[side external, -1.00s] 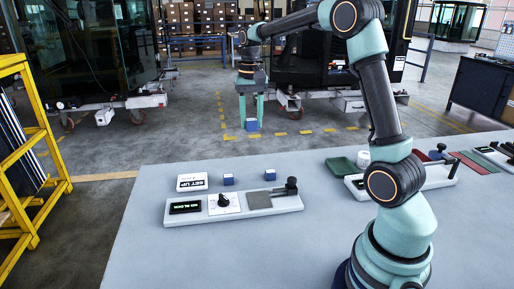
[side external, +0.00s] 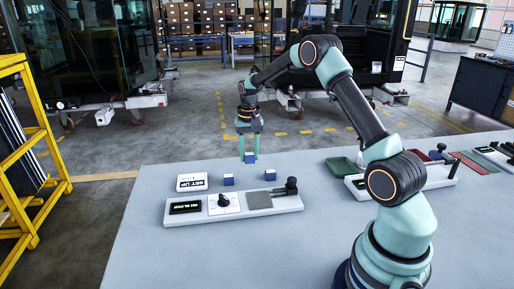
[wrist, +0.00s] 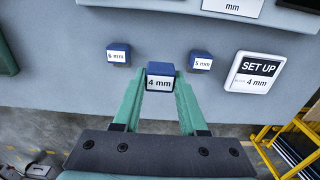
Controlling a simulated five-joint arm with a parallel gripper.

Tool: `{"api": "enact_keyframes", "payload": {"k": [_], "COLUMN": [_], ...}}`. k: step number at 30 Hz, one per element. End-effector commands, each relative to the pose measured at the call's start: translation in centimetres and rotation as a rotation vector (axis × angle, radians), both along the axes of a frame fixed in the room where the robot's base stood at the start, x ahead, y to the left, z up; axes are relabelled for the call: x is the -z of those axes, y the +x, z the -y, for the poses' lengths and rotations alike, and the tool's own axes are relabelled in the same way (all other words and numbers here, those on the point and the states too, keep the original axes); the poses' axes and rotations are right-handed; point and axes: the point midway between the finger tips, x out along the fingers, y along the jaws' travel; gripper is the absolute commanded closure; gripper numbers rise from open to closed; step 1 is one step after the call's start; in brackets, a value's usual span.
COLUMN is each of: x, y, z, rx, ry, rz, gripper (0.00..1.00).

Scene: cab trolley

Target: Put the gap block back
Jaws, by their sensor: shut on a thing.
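My gripper (side external: 249,154) is shut on a small blue block (side external: 250,158) near the table's far edge. In the wrist view the held block (wrist: 160,82) has a white face reading 4 mm, between the green fingertips of my gripper (wrist: 160,76). The 6 mm block (wrist: 118,54) stands to its left and the 5 mm block (wrist: 201,61) to its right there. In the side view the 5 mm block (side external: 228,180) and 6 mm block (side external: 270,175) sit on the table. I cannot tell whether the held block touches the table.
A SET UP card (side external: 192,182) reading 4 mm in the wrist view lies beside the 5 mm block. A white fixture (side external: 235,213) with a display seeming to read NO BLOCK, a dial, a grey plate and a black clamp stands in front. A green tray (side external: 341,165) is farther right.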

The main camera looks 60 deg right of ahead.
Motion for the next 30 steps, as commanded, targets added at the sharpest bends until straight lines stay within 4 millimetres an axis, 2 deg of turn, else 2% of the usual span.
{"api": "enact_keyframes", "payload": {"k": [3, 11, 19, 30], "x": [2.1, 3.7, 7.3, 7.6], "y": [0.0, 0.0, 0.0, 0.0], "z": [0.0, 0.0, 0.0, 0.0], "rx": [0.000, 0.000, 0.000, 0.000], "ry": [0.000, 0.000, 0.000, 0.000], "rz": [-0.001, 0.000, -0.001, 0.001], "gripper": [1.00, 1.00, 1.00, 1.00]}}
